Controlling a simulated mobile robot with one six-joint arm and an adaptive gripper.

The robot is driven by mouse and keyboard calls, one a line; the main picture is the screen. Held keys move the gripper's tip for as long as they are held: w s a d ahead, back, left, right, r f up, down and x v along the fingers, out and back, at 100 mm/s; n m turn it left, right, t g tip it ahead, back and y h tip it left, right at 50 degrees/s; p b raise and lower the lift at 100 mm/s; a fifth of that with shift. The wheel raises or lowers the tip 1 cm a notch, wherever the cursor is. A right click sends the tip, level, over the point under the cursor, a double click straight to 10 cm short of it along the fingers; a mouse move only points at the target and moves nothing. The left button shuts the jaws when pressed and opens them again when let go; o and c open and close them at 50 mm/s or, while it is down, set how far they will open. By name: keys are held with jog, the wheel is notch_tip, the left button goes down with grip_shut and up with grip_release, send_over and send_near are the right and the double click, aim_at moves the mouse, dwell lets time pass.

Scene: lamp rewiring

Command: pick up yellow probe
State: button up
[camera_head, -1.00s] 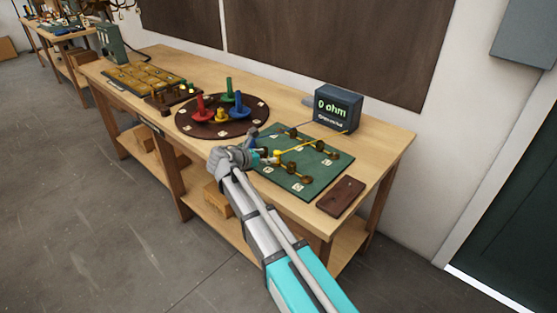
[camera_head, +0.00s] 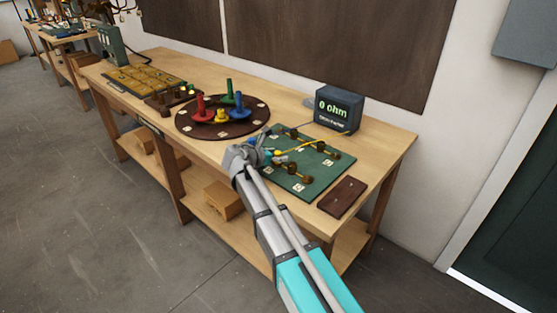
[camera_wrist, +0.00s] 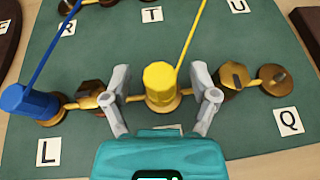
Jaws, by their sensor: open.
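The yellow probe (camera_wrist: 161,84) stands on a brass terminal of the green board (camera_wrist: 220,142), with a yellow wire running up from it. My gripper (camera_wrist: 160,82) is open in the wrist view, one finger on each side of the probe, with small gaps showing. In the head view my gripper (camera_head: 268,150) is over the board's near left part and hides much of the probe; its yellow wire (camera_head: 308,144) runs to the ohm meter (camera_head: 338,108), which reads 0 ohm.
A blue probe (camera_wrist: 30,103) with a blue wire stands at the left in the wrist view, near the letter L. Brass posts flank the yellow probe. A dark round board (camera_head: 250,124) with coloured pegs lies left, and a brown block (camera_head: 342,197) lies right.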

dwell(0.5)
grip_shut()
